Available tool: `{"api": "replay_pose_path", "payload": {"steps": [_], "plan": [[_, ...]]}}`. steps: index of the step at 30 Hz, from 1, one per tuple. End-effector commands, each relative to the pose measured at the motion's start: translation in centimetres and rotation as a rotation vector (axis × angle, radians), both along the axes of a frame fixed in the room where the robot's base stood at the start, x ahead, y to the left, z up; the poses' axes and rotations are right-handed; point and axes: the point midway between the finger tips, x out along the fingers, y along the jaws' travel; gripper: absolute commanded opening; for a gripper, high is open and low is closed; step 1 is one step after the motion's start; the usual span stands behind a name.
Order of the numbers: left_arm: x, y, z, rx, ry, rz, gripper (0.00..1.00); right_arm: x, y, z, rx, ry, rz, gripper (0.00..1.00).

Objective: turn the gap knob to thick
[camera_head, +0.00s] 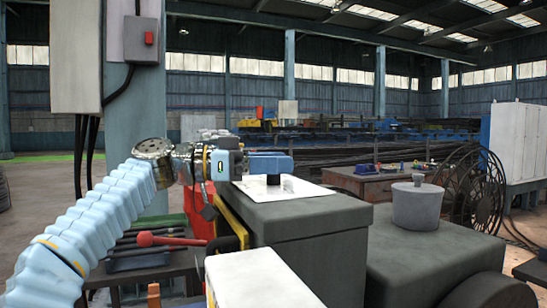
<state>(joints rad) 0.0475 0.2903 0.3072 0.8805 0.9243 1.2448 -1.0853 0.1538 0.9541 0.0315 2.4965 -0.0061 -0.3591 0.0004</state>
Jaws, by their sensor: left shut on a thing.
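The gap knob (273,180) is a small dark cylinder. It stands on a white plate (305,187) on top of a grey machine block (312,218). My left gripper (277,164) reaches in level from the left, its blue fingers right above and around the knob's top. It is shut on the knob; the fingers hide the upper part of it. I cannot read any thick or thin marking on the plate, nor a pointer on the knob. My right gripper is not in view.
A grey drum (418,206) stands on a lower block at right. A white box (258,278) is at the bottom centre. A tool bench with a red-headed tool (146,239) lies below my left arm. A post with a switch box (141,41) rises behind the arm.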

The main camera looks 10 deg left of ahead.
Motion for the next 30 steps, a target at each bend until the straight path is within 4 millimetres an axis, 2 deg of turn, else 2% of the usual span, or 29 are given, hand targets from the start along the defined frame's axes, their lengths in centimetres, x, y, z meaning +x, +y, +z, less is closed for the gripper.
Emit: {"api": "replay_pose_path", "payload": {"steps": [8,9,13,23,26,30], "plan": [[0.0,0.1,0.1,-0.003,-0.002,-0.007,0.34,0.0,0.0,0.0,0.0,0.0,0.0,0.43],[0.0,0.1,0.1,-0.003,-0.002,-0.007,0.66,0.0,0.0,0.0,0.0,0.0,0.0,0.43],[0.0,0.1,0.1,-0.003,-0.002,-0.007,0.86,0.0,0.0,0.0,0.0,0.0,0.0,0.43],[-0.1,0.4,0.0,-0.003,-0.002,-0.005,0.86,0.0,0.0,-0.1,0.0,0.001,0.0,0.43],[-0.4,1.6,-0.1,-0.003,-0.002,-0.003,0.86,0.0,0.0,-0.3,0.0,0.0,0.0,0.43],[-1.3,4.5,-0.1,-0.002,-0.003,0.0,0.86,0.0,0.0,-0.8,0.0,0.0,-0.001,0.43]]}}
